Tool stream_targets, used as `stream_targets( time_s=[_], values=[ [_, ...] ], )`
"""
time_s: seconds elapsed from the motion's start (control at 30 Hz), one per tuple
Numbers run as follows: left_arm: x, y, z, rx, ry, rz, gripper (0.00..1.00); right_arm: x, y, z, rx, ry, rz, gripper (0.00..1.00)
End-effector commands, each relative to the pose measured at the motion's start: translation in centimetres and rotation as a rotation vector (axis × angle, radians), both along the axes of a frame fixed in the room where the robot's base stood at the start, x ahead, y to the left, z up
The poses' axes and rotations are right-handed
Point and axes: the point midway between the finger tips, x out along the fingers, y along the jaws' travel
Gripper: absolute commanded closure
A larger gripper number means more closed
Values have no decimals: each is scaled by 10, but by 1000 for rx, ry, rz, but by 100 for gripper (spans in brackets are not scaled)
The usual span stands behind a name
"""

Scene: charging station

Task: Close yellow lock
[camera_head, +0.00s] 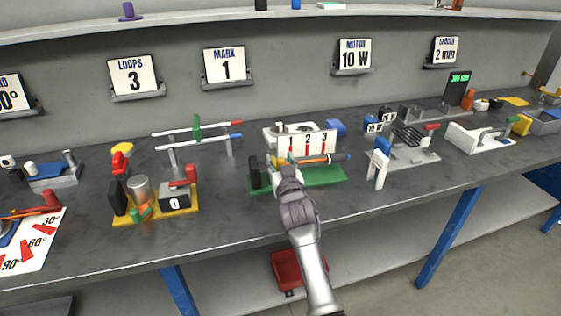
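A station with a green base (325,176) stands near the front edge of the bench, at mid picture. It has a white panel (322,143) marked 1, 2, 3. A horizontal rod (318,160) with orange and blue parts runs in front of the panel. A small yellow part (279,161) shows at the left end of this rod; I cannot tell whether it is the yellow lock or how it is set. My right gripper (287,173) reaches to the front left of this station and hides part of it. Its fingertips are too small to read. My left gripper is not in view.
Left of it is a yellow-based station (155,214) with a metal cylinder and red lever. Right of it stands a white and blue upright part (379,165). Behind is a rack with two rods (198,133). A red bin (287,270) sits below the bench.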

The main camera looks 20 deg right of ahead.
Motion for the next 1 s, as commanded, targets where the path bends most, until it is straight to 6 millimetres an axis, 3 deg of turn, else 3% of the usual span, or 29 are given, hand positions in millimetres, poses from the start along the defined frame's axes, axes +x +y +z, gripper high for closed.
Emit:
stream_targets(
  time_s=[0.27,0.5,0.7,1.0],
  values=[
    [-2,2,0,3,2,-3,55,-10,2,-1,0,2,0,51],
    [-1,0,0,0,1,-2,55,-49,10,-1,0,2,0,51],
    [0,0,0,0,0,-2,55,-70,14,-1,0,1,0,51],
    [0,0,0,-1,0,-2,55,-74,15,-1,0,1,0,51]
  ],
)
